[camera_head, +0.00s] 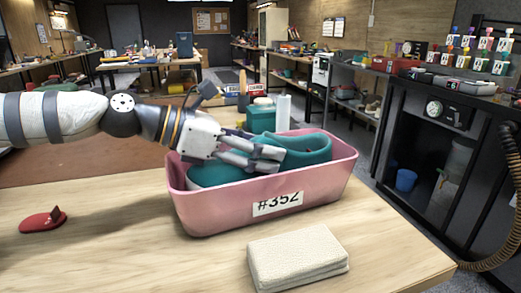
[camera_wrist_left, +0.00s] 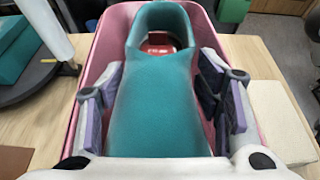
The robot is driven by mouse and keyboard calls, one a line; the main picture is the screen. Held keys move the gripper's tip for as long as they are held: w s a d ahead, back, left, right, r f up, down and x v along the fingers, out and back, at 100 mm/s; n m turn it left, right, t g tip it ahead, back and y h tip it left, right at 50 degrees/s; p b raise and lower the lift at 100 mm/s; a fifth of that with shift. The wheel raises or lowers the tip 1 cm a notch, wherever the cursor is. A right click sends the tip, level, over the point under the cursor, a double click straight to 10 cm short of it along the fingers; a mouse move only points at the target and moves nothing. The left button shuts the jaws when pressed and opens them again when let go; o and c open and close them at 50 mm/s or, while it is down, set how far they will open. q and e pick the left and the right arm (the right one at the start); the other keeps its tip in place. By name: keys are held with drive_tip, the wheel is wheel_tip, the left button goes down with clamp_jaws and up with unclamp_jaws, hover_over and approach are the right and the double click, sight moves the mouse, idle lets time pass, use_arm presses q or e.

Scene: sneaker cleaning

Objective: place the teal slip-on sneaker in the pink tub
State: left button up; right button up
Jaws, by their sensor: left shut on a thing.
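The teal slip-on sneaker (camera_head: 305,148) is inside the pink tub (camera_head: 335,190), its heel end towards the right and rising near the rim. In the left wrist view the sneaker (camera_wrist_left: 158,100) lies lengthwise between the two fingers, its opening at the far end. My left gripper (camera_head: 268,158) reaches over the tub's left side and is shut on the sneaker's sides. The tub's wall (camera_wrist_left: 98,60) surrounds it in the left wrist view. Whether the sole touches the tub floor is hidden. My right gripper is not in view.
A cream folded cloth (camera_head: 298,257) lies on the table in front of the tub. A red object (camera_head: 42,221) lies at the left. A teal box (camera_head: 261,119) and a white cylinder (camera_head: 283,113) stand behind the tub. The wooden table left of the tub is mostly clear.

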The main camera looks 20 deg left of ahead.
sight(196, 167)
use_arm(q)
drive_tip(key=shift+f, duration=0.4)
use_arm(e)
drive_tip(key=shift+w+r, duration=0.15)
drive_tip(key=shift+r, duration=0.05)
use_arm(q)
drive_tip(key=o, duration=1.4)
drive_tip(key=shift+f, duration=0.15)
drive_tip(key=shift+r, duration=0.35)
drive_tip(key=s+a+r, duration=0.1)
drive_tip(key=s+a+r+p, duration=0.1)
drive_tip(key=r, duration=0.1)
drive_tip(key=shift+a, duration=0.3)
drive_tip(key=p+v, duration=0.3)
drive_tip(key=v, duration=0.4)
drive_tip(key=shift+s+a+r, duration=0.1)
drive_tip(key=shift+s+a, duration=0.15)
drive_tip(key=shift+a, duration=0.05)
drive_tip(key=shift+s+a+f, duration=0.15)
drive_tip(key=shift+a+f, duration=0.1)
drive_tip(key=shift+f, duration=0.15)
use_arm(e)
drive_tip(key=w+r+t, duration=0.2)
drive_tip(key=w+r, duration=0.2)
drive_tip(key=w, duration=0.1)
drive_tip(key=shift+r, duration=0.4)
